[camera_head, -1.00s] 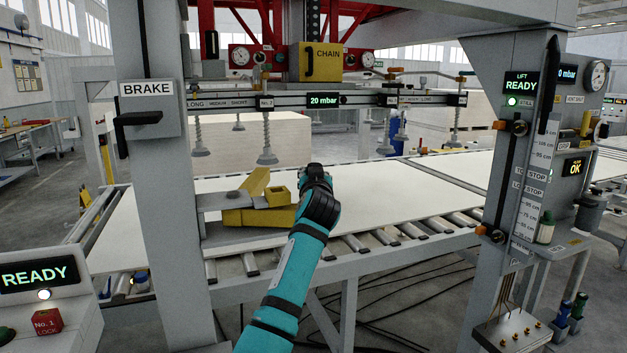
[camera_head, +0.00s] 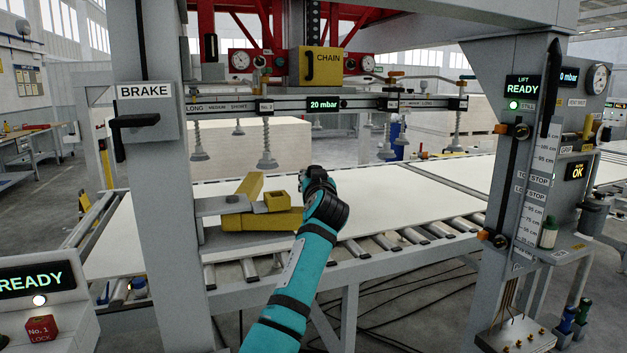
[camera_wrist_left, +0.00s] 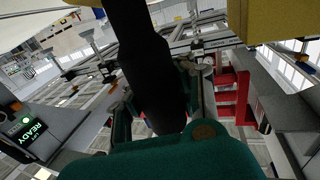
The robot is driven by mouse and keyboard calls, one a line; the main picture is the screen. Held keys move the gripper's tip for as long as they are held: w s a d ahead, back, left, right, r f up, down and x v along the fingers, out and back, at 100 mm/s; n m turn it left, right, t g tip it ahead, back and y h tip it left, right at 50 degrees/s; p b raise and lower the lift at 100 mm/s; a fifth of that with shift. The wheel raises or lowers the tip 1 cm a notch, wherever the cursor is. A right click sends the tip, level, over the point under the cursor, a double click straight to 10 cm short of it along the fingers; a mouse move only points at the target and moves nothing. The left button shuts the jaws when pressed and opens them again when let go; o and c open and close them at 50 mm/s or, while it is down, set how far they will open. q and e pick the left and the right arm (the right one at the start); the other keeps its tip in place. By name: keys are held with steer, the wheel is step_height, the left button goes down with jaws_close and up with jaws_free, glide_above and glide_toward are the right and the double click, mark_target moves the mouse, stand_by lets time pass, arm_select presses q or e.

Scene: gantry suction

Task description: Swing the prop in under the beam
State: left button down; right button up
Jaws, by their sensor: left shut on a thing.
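The yellow prop (camera_head: 262,221) is hinged at a grey bracket (camera_head: 222,206) on the left post. It lies low and roughly level above the near edge of the roller table, with a short yellow block on it. The grey beam (camera_head: 366,101) with the "20 mbar" display and suction cups hangs above and behind. My left gripper (camera_head: 308,184), on the teal arm, is shut at the prop's right end; its fingers are mostly hidden by the wrist.
White boards (camera_head: 410,196) lie on the rollers (camera_head: 385,240). The left post (camera_head: 165,215) carries the BRAKE lever (camera_head: 133,121); the right post (camera_head: 497,170) carries scales and stops. A READY console (camera_head: 40,300) stands at lower left. Cables lie on the floor below.

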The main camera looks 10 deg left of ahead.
arm_select(q)
steer(key=shift+w+r, duration=0.15)
steer(key=shift+w, duration=0.05)
stand_by(0.5)
steer(key=c, duration=1.2)
jaws_free()
steer(key=shift+d, duration=0.15)
steer(key=o, duration=0.3)
steer(key=v, duration=1.2)
steer(key=shift+w, duration=0.1)
